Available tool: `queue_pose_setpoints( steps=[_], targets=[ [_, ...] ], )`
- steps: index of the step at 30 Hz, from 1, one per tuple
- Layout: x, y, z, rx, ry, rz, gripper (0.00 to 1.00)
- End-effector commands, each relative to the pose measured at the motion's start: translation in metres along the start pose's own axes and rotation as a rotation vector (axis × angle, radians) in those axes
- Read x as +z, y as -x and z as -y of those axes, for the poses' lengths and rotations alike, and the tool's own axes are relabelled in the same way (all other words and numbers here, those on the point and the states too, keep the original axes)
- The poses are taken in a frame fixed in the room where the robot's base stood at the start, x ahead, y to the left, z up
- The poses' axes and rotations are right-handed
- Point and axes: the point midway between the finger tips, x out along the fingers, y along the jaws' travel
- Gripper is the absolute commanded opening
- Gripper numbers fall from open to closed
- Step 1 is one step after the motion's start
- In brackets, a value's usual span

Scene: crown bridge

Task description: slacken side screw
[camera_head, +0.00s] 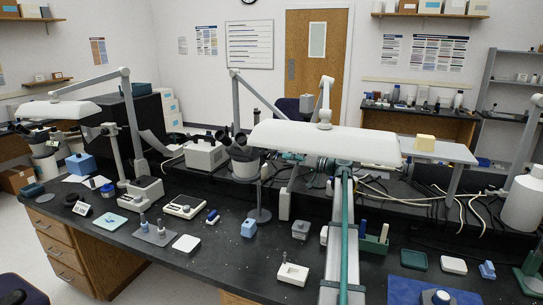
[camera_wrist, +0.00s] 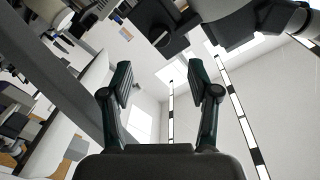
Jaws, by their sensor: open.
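I cannot make out the side screw in either view. My gripper (camera_wrist: 160,82) shows in the wrist view with its two dark green fingers spread wide apart. Nothing is between the fingers. The wrist camera looks steeply tilted across the room, with white wall, bright panels and dark equipment behind the fingers, and no work piece close to them. In the head view I cannot pick out the gripper. Small bench pieces there include a white block with a small upright part (camera_head: 292,272), a blue block (camera_head: 249,228) and a grey block (camera_head: 300,230).
A white lamp hood (camera_head: 325,142) hangs over the black bench (camera_head: 225,262) and hides part of it. Microscopes stand at the back. A blue mat (camera_head: 412,291) lies at the front right. A green rack (camera_head: 374,243) and cables crowd the right side.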

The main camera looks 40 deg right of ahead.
Motion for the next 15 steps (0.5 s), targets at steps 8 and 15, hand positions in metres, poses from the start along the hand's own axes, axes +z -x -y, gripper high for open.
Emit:
queue_pose_setpoints(
  steps=[8,15],
  targets=[
    [-0.003,-0.049,0.001,-0.001,-0.002,0.001,0.61],
    [-0.002,-0.077,0.001,0.0,-0.002,0.0,0.61]
  ],
)
